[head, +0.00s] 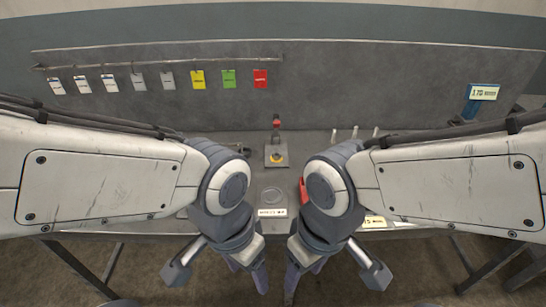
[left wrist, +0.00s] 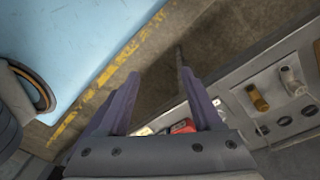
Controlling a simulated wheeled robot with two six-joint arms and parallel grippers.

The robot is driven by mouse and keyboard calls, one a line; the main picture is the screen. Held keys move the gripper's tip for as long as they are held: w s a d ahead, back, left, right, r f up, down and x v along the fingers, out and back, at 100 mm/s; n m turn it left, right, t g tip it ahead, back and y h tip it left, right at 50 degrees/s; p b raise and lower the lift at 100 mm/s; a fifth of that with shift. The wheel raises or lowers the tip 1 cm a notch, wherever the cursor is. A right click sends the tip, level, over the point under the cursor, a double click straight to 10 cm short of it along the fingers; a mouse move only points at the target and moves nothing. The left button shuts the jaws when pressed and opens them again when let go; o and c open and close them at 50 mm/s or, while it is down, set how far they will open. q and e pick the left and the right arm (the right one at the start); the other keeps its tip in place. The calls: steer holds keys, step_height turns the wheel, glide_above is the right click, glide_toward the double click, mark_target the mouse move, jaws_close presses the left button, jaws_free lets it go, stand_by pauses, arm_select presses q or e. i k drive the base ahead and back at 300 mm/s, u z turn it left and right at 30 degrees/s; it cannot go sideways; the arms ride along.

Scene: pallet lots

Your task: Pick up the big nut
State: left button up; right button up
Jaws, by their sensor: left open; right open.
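I cannot make out a big nut for certain in either view. My left gripper (head: 258,274) hangs in front of the bench's near edge, fingers pointing down. In the left wrist view its two purple fingers (left wrist: 160,92) stand apart with nothing between them, above the floor. My right gripper (head: 294,276) hangs close beside it, also at the bench's front; its jaws are open, and I see nothing held. In the left wrist view a brass-coloured piece (left wrist: 257,98) and a pale metal piece (left wrist: 292,82) are on the grey bench at the right. My arms hide much of the bench.
Coloured tags (head: 198,79) hang behind. A blue box (head: 480,99) stands far right.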

mark_target(276, 156)
steer(key=u, duration=0.15)
steer(key=k, duration=0.4)
steer(key=z, duration=0.95)
steer(key=i, duration=1.3)
steer(key=u, duration=0.85)
